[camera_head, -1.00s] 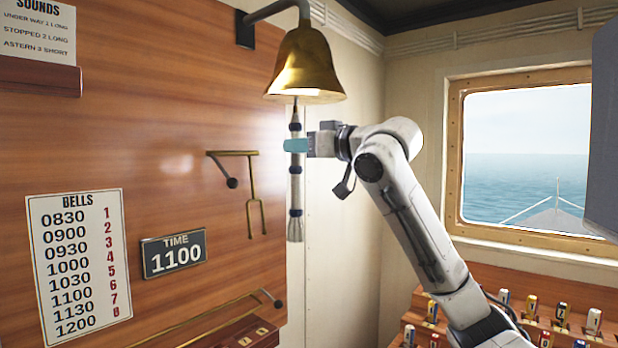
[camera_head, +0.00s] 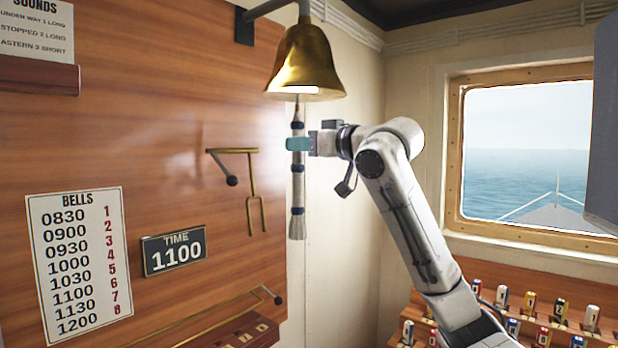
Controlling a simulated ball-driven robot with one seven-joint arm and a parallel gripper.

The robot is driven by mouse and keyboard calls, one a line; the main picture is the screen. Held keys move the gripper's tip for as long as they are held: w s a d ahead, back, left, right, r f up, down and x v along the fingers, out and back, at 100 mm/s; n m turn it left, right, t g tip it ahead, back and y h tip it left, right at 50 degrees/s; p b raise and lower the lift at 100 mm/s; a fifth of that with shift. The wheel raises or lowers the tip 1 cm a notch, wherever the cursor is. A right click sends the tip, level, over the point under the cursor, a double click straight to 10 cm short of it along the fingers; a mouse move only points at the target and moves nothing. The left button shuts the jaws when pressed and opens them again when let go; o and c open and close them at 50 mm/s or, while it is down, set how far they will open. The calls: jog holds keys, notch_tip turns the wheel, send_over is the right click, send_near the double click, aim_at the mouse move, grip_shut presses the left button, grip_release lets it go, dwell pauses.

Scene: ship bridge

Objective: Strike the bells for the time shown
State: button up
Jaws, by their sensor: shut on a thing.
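A brass bell (camera_head: 306,62) hangs from a grey bracket at the top middle. A white bell rope (camera_head: 297,190) with dark blue bands hangs straight down below it. My gripper (camera_head: 298,144), with teal fingers, is shut on the upper part of the rope, just under the bell's mouth, and hides that part. The time plate (camera_head: 174,249) on the wooden wall reads 1100. The bells chart (camera_head: 80,265) to its left lists times from 0830 to 1200 with red numbers 1 to 8; 1100 stands beside 6.
A brass fork-shaped fitting with a dark knob (camera_head: 240,180) is on the wall left of the rope. A brass rail (camera_head: 215,318) is below. Numbered, coloured pegs fill a wooden rack (camera_head: 465,268) at lower right, under the window (camera_head: 525,150).

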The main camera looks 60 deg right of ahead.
jog(key=shift+s+d+f+p, duration=0.15)
jog(key=shift+d+p, duration=0.15)
jog(key=shift+d, duration=0.35)
jog(key=shift+s+d+f+p, duration=0.15)
jog(key=shift+d+p, duration=0.15)
jog(key=shift+d, duration=0.3)
dwell(0.6)
jog(key=shift+f, duration=0.1)
jog(key=shift+o, duration=0.2)
jog(key=w+a+r, duration=0.1)
jog(key=a, duration=0.5)
jog(key=shift+w+a+r, duration=0.15)
jog(key=shift+w+a, duration=0.05)
jog(key=shift+w, duration=0.1)
jog(key=shift+s+d+f+p, duration=0.1)
jog(key=shift+s+d+p, duration=0.15)
jog(key=shift+d, duration=0.75)
jog(key=shift+s+d+f+p, duration=0.1)
jog(key=shift+s+d+p, duration=0.15)
jog(key=shift+d, duration=0.8)
jog(key=shift+s+d+f+p, duration=0.1)
jog(key=shift+s+d+p, duration=0.15)
jog(key=shift+d, duration=0.75)
jog(key=shift+c, duration=0.2)
